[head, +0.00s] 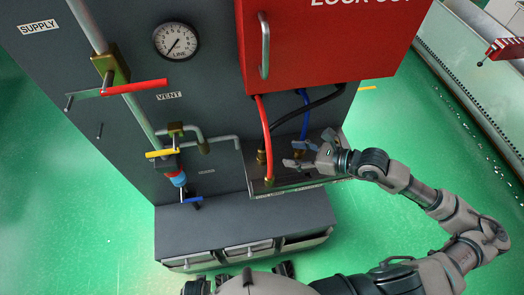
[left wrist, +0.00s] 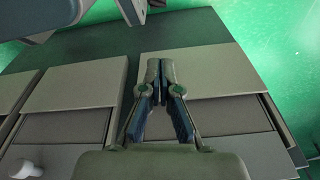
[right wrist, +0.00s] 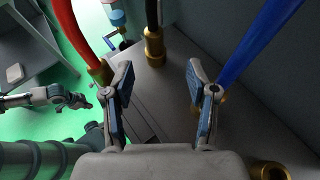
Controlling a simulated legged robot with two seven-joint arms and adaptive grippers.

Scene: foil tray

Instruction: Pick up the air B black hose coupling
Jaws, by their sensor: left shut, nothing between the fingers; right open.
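The black hose ends in a brass coupling (right wrist: 154,45), upright on the grey shelf, at the upper middle of the right wrist view. In the head view, that coupling (head: 261,157) is at the shelf's left part, behind the red hose's coupling (head: 268,181). My right gripper (right wrist: 160,92) is open and empty. The black coupling shows beyond the gap between its fingers, apart from them. In the head view, the right gripper (head: 307,150) hangs over the shelf, right of the black coupling. My left gripper (left wrist: 162,68) is shut and empty above the grey bins.
The blue hose (right wrist: 258,40) and its brass coupling stand close by the right finger. The red hose (right wrist: 75,25) is on the left. A bare brass fitting (right wrist: 268,171) is at lower right. A red box (head: 325,40) overhangs the shelf (head: 315,178). Valve handles project from the panel.

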